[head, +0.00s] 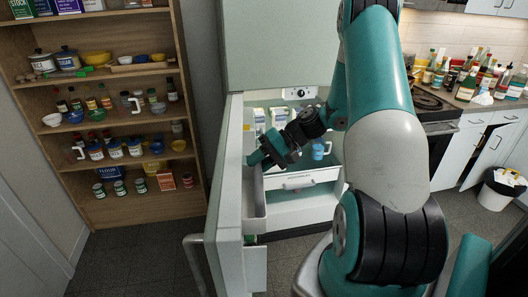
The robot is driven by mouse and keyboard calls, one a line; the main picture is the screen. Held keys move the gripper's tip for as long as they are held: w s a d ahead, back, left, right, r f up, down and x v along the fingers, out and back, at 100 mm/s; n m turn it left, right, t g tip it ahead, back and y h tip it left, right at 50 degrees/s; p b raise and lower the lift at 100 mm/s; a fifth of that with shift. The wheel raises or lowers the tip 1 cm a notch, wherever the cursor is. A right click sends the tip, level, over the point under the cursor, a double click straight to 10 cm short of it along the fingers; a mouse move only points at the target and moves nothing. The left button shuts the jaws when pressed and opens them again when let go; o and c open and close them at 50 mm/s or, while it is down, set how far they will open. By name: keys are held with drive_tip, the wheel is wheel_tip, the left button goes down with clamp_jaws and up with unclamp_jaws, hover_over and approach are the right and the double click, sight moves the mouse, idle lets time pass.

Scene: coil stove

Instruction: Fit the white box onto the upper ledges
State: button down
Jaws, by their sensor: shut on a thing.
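A white box (256,208), a long narrow door bin, shows at the inner side of the open fridge door (226,190). My gripper (258,161) is shut on the far upper end of the box. The box looks roughly level and close against the door's inner face. I cannot tell whether it touches the door or rests on anything. The upper ledges on the door's inner face are not clearly visible from here; the box and gripper hide much of that side.
The fridge interior holds cartons (258,119), a blue mug (318,150) and a white drawer (303,184). Another white door part (253,268) sits below the box. Shelves (130,120) with jars and bowls stand left. A stove (432,102) and trash bin (495,190) are right.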

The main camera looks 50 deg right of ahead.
sight(247, 189)
drive_tip(key=shift+w+a, duration=0.1)
drive_tip(key=shift+a, duration=0.05)
drive_tip(key=shift+w+a, duration=0.1)
drive_tip(key=shift+a, duration=0.15)
drive_tip(key=shift+f+b, duration=2)
drive_tip(key=shift+f, duration=0.95)
drive_tip(key=shift+p, duration=0.35)
drive_tip(key=shift+f+b, duration=0.7)
drive_tip(key=shift+f, duration=0.25)
drive_tip(key=c, duration=0.9)
unclamp_jaws()
